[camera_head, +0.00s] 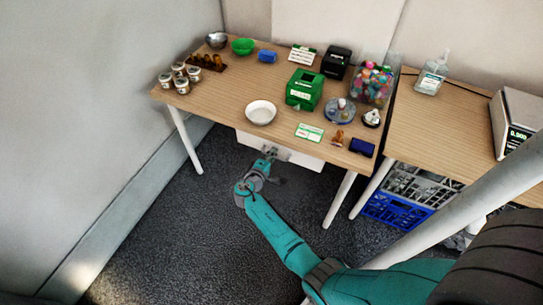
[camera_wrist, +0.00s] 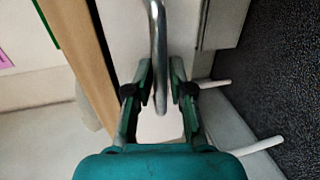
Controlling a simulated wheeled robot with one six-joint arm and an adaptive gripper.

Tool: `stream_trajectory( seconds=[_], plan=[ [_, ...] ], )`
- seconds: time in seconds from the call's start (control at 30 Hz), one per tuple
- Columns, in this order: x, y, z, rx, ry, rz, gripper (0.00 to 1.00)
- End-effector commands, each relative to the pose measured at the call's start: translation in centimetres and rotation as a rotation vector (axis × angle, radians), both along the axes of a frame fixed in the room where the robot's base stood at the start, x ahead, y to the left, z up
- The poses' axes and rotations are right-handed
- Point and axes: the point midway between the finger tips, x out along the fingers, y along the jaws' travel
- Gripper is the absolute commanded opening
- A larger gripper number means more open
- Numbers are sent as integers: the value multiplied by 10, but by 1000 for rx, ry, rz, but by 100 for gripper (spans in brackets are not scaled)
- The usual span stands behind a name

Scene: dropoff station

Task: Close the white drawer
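The white drawer (camera_head: 305,159) hangs under the front edge of the wooden table, and its pale front also shows in the wrist view (camera_wrist: 124,30). How far it stands out from the table is hard to tell. Its metal bar handle (camera_wrist: 160,45) runs down the middle of the wrist view. My gripper (camera_head: 268,156) is at the drawer front in the head view. In the wrist view my gripper (camera_wrist: 161,72) has its two fingers apart, one on each side of the handle, with narrow gaps showing between them and the bar.
The table (camera_head: 222,98) holds a white bowl (camera_head: 261,112), a green box (camera_head: 304,89), a candy jar (camera_head: 372,84) and several small items. A table leg (camera_head: 339,200) stands right of the drawer. A blue crate (camera_head: 395,212) sits under the right table. The carpet left of my arm is clear.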

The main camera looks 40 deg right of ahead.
Motion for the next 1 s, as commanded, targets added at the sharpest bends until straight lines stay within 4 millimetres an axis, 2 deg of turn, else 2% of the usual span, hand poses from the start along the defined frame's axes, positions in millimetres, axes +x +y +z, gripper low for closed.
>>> stream_trajectory(
  seconds=[0.33, 0.47, 1.0],
  plan=[
    [0, 0, 1, -1, -1, -2, 23],
    [-2, 7, 2, -1, -1, 1, 23],
    [-33, 94, 22, 0, -2, 3, 23]
  ],
)
